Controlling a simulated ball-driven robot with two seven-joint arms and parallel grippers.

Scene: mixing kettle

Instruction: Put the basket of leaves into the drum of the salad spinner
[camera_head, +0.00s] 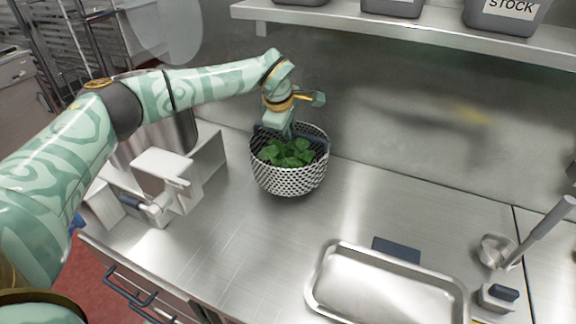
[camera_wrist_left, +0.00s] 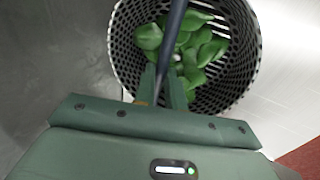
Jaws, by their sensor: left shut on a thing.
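The basket (camera_head: 289,182) is a white perforated round bowl with green leaves (camera_head: 284,154) inside, over the middle of the steel counter; I cannot tell if it touches the counter. My left gripper (camera_head: 284,130) is above it, shut on its dark handle. In the left wrist view, the handle (camera_wrist_left: 178,22) runs up from my left gripper (camera_wrist_left: 172,85), across the basket (camera_wrist_left: 245,50) and its leaves (camera_wrist_left: 200,45). A steel cylindrical vessel (camera_head: 185,132), possibly the spinner's drum, stands at the left, partly hidden by my arm. My right gripper is out of view.
A shelf (camera_head: 420,32) with grey bins runs along the wall. Counter between basket and tray is clear.

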